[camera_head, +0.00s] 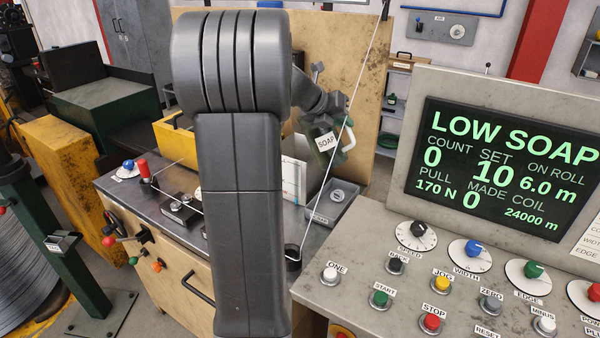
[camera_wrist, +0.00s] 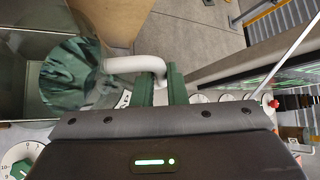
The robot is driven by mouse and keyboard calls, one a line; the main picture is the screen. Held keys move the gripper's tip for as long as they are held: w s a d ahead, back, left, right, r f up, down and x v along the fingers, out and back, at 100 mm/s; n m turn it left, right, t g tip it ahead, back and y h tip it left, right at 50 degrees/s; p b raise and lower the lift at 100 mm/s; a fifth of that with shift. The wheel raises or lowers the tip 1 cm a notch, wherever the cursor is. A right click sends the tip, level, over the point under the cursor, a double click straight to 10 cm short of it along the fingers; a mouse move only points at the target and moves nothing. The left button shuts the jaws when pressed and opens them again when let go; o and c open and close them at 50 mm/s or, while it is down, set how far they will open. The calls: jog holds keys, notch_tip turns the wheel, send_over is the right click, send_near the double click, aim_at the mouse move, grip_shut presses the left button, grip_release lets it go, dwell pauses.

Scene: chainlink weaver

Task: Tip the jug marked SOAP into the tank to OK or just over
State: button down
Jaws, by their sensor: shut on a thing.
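The jug marked SOAP (camera_head: 327,156) is dark green and see-through, with a white label and a white handle (camera_head: 350,138). It leans in the air at the right of my arm. In the wrist view the jug (camera_wrist: 72,78) is at the left, and its white handle (camera_wrist: 130,64) runs between the green fingers. My gripper (camera_wrist: 161,88) is shut on this handle. Below the jug, a grey open box (camera_head: 345,208) with a small front label on the bench looks like the tank. Its inside and level marks are too small to read. My arm hides part of the bench.
The console screen (camera_head: 500,165) at the right reads LOW SOAP. Its sloping panel of knobs and buttons stands close to the grey box. A thin wire (camera_head: 330,175) runs down steeply beside the jug. A yellow bin (camera_head: 174,138) stands behind the bench.

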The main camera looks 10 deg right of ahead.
jog(key=shift+w+a+n+h+p, duration=0.15)
jog(key=shift+n+h+p, duration=0.2)
jog(key=shift+p, duration=0.4)
dwell(0.8)
jog(key=shift+w+a+r+n+g+h+p, duration=0.3)
jog(key=shift+g+h+p, duration=0.3)
jog(key=shift+p, duration=0.85)
dwell(1.2)
jog(key=shift+w+a+r+n+g+h+p, duration=0.4)
jog(key=shift+h+p, duration=0.25)
jog(key=shift+p, duration=0.95)
dwell(1.0)
jog(key=shift+w+a, duration=0.1)
dwell(0.5)
jog(key=shift+w+r, duration=0.1)
jog(key=shift+r, duration=0.15)
dwell(0.3)
